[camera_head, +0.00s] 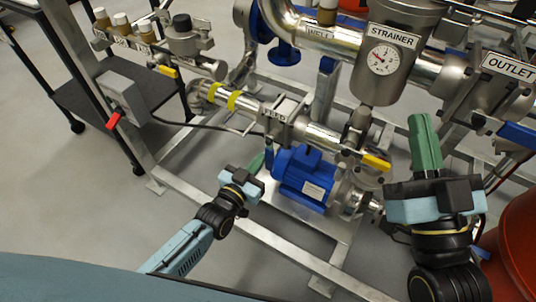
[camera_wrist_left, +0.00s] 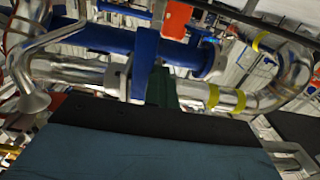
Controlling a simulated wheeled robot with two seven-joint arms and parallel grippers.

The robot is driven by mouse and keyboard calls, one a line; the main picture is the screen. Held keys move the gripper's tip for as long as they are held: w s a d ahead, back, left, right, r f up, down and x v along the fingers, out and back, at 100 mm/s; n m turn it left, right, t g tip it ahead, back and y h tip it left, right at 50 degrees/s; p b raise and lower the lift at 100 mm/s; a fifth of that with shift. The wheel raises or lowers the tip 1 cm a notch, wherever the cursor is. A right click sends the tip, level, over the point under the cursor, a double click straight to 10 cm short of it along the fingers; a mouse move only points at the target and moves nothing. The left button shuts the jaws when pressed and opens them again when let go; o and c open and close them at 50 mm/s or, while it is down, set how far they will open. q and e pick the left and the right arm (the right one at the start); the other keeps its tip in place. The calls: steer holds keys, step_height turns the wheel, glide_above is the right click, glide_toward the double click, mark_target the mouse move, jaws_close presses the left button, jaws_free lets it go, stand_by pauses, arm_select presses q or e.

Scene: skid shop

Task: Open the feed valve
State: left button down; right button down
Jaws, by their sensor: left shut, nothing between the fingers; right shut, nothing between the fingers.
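The feed valve (camera_head: 283,118) is a metal body in the pipe left of centre, with a small label that seems to read FEED. Its blue lever (camera_head: 268,158) hangs down, crosswise to the pipe, and looks large in the left wrist view (camera_wrist_left: 146,62). My left gripper (camera_head: 257,162) is shut and empty, its green fingers close beside the lever. My right gripper (camera_head: 423,140) is shut and empty at the right, pointing up, away from the feed valve.
A blue pump motor (camera_head: 302,174) stands just right of my left gripper. The strainer (camera_head: 390,55), a yellow lever (camera_head: 376,162) and the outlet valve's blue lever (camera_head: 518,135) are to the right. A red drum (camera_head: 517,250) stands lower right.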

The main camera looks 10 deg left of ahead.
arm_select(q)
steer(key=shift+d, duration=0.15)
steer(key=shift+s+d+f, duration=0.1)
steer(key=shift+s+d, duration=0.15)
steer(key=shift+d, duration=0.4)
steer(key=shift+s+d+f, duration=0.1)
steer(key=shift+s+d, duration=0.15)
steer(key=shift+d, duration=0.35)
steer(key=shift+r, duration=0.1)
steer(key=shift+s+d+r+p, duration=0.2)
steer(key=shift+d+p, duration=0.15)
steer(key=shift+d, duration=0.25)
steer(key=shift+s+d+r+p, duration=0.1)
steer(key=shift+s+d+p, duration=0.15)
steer(key=shift+d, duration=0.35)
steer(key=shift+r, duration=0.1)
steer(key=shift+s+d+r+p, duration=0.2)
steer(key=shift+d+r+p, duration=0.15)
steer(key=shift+d+p, duration=0.15)
steer(key=shift+s+d+r+p, duration=0.15)
steer(key=shift+d+r+p, duration=0.25)
steer(key=shift+d, duration=0.15)
